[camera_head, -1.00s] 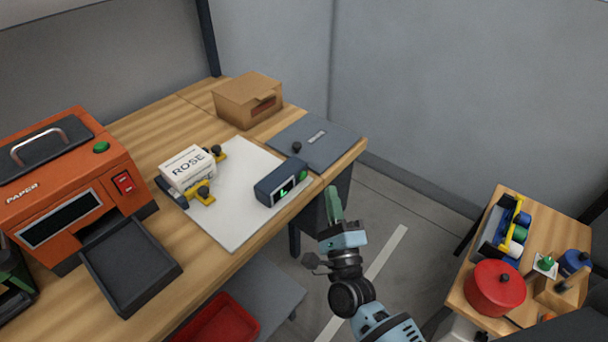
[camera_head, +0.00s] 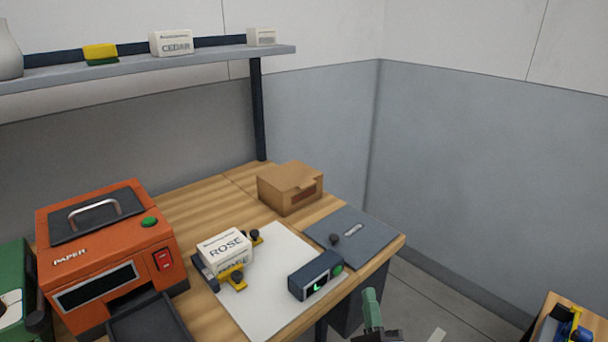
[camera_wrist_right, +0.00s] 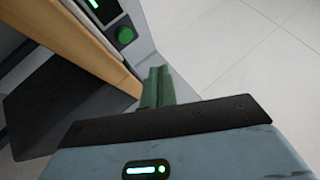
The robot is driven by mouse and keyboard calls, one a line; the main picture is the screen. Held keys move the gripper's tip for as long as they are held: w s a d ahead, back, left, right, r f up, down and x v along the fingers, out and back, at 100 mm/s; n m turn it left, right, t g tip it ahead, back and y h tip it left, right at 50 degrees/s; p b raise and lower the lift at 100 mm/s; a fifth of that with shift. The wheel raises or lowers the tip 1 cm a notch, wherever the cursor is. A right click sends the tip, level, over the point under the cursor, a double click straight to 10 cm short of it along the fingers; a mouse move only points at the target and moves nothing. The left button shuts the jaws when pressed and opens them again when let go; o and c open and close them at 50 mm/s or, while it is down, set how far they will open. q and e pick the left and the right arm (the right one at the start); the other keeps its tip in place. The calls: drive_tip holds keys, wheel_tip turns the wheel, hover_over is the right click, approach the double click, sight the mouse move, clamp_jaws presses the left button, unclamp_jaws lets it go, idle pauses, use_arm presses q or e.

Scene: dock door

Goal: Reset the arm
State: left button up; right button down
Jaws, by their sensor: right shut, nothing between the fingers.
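My right gripper (camera_head: 371,306) is at the bottom of the head view, beside the right front edge of the wooden workbench (camera_head: 190,206). Its green fingers are together with nothing between them; they also show in the right wrist view (camera_wrist_right: 157,86). The gripper is apart from the bench and its objects. Most of my right arm is below the head view. My left gripper is not in view.
A shelf (camera_head: 200,58) hangs above. Open floor lies right of the bench.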

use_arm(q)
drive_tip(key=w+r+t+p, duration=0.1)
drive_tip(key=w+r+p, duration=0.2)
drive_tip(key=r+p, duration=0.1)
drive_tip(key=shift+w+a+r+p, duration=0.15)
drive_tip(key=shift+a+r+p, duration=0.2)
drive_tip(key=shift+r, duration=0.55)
use_arm(e)
drive_tip(key=s+d+f+n+g+y, duration=0.1)
drive_tip(key=s+f+n+g, duration=0.3)
drive_tip(key=s, duration=0.7)
drive_tip(key=s+d+f+n+g+y, duration=0.1)
drive_tip(key=s+f+n+g, duration=0.4)
drive_tip(key=s+f+n, duration=0.4)
drive_tip(key=s+d+f+n+g, duration=0.2)
drive_tip(key=s+f+n+g, duration=0.3)
drive_tip(key=s+n, duration=0.6)
wheel_tip(320, 180, down, 2)
drive_tip(key=s, duration=0.2)
drive_tip(key=shift+s+y, duration=0.35)
drive_tip(key=shift+y, duration=0.05)
drive_tip(key=shift+d, duration=0.15)
